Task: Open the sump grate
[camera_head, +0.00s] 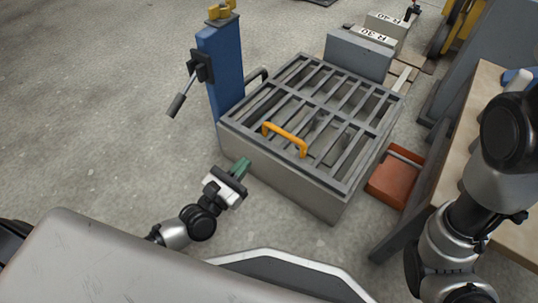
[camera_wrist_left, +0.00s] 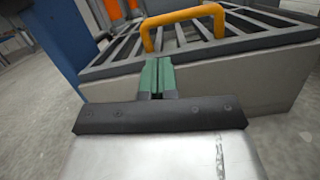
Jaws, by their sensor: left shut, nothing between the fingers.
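The sump grate (camera_head: 345,112) is a grey barred frame lying flat on top of a grey box-shaped sump (camera_head: 283,177). A yellow-orange handle (camera_head: 284,137) stands up from its near side. In the left wrist view the handle (camera_wrist_left: 185,17) arches above the fingertips, with the grate bars (camera_wrist_left: 117,49) behind. My left gripper (camera_head: 241,165), with green fingers, is shut and empty just in front of the sump's near wall, below and apart from the handle. The green fingers show together in the left wrist view (camera_wrist_left: 157,75). My right gripper is not seen; only arm links show at right.
A blue post (camera_head: 221,72) with a black lever (camera_head: 181,98) stands at the sump's left corner. An orange-red box (camera_head: 395,176) sits on the floor at right, beside a table (camera_head: 480,110). Grey blocks (camera_head: 358,55) stand behind the grate. Floor at left is clear.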

